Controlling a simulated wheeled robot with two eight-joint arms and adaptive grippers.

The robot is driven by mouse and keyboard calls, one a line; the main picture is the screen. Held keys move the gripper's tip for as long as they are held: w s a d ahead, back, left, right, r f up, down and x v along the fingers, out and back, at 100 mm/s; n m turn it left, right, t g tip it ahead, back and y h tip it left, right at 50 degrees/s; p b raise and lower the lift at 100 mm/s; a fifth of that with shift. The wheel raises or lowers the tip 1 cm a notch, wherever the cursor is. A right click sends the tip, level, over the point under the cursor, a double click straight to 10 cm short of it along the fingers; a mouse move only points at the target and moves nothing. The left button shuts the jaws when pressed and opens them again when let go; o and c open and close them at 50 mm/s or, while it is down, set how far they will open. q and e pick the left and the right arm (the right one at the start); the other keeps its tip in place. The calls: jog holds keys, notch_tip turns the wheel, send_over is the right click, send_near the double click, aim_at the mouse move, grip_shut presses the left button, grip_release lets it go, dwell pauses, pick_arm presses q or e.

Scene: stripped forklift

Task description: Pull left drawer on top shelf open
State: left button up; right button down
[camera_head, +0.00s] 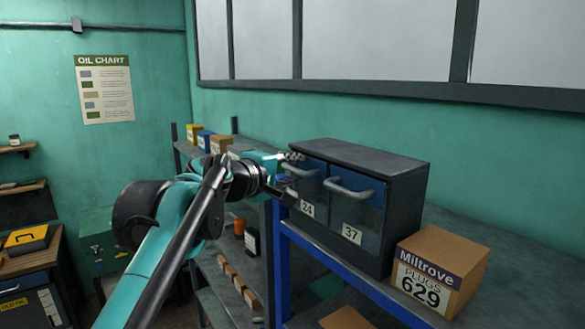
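A dark two-drawer cabinet (360,158) stands on the top shelf (460,232). Its left drawer (312,190) has a label reading 24 and a grey bar handle (299,171). Its right drawer (352,207) is labelled 37 and has a similar handle (349,190). Both drawers look closed. My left gripper (284,178) is at the left drawer's front, close to the left end of its handle. The gripper and wrist hide part of that drawer's left side. I cannot tell whether the fingers touch the handle or how wide they stand. My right gripper is not in view.
A cardboard box marked Miltrove Plugs 629 (440,272) stands right of the cabinet. Several small boxes (205,140) stand on the shelf further back left. A blue shelf post (282,270) rises below the cabinet. A wall with windows is behind.

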pick_arm(q)
jog(key=shift+s, duration=0.15)
grip_shut()
jog(key=s+a+f+n+t+h+b, duration=0.1)
jog(key=s+a+f+t+h+b, duration=0.1)
jog(key=b, duration=0.6)
jog(key=shift+s+a+f+n+t, duration=0.4)
jog(key=shift+s+a+f+t, duration=0.45)
jog(key=shift+a+f, duration=1.2)
jog(key=shift+s+d+f, duration=0.15)
jog(key=shift+f, duration=0.05)
